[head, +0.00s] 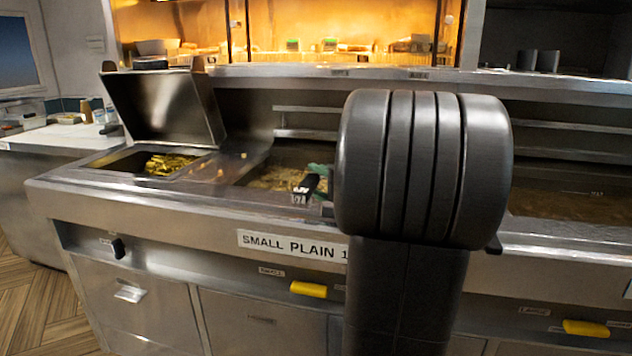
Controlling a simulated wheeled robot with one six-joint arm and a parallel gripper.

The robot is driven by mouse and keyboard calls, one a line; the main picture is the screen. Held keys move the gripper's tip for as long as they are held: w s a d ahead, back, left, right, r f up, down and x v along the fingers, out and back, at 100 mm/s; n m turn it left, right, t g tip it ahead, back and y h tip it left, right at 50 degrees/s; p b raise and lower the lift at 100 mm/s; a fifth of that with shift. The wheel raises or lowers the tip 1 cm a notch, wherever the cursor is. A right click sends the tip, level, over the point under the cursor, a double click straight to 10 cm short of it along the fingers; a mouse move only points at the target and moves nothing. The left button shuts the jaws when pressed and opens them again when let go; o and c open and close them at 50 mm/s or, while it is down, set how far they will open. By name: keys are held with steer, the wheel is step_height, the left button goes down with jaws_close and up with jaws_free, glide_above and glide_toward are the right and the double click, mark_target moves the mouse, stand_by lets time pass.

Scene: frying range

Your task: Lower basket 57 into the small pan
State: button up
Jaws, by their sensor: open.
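The small pan (243,183) is the open well behind the "SMALL PLAIN 1" label (290,244). Pale, lumpy contents show inside it. A black handle (308,184) with a small white tag sticks out over the pan's front edge. The tag is too small to read surely, so I cannot confirm that this is basket 57. A small teal-green thing beside the handle is partly hidden by my arm. I cannot tell whether the basket is raised or down in the pan. My gripper does not show; my large dark arm link blocks the view right of the handle.
Left of the pan is a well with yellow fried food (170,164) and a raised metal lid (163,106). A wide pan with brown contents (570,205) lies at right. Yellow handles (318,289) mark the front panel. A white counter (60,138) stands at far left.

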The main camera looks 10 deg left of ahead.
steer(key=v, duration=1.3)
steer(key=shift+s, duration=0.1)
steer(key=x, duration=1.4)
steer(key=shift+r, duration=0.15)
steer(key=shift+d, duration=0.1)
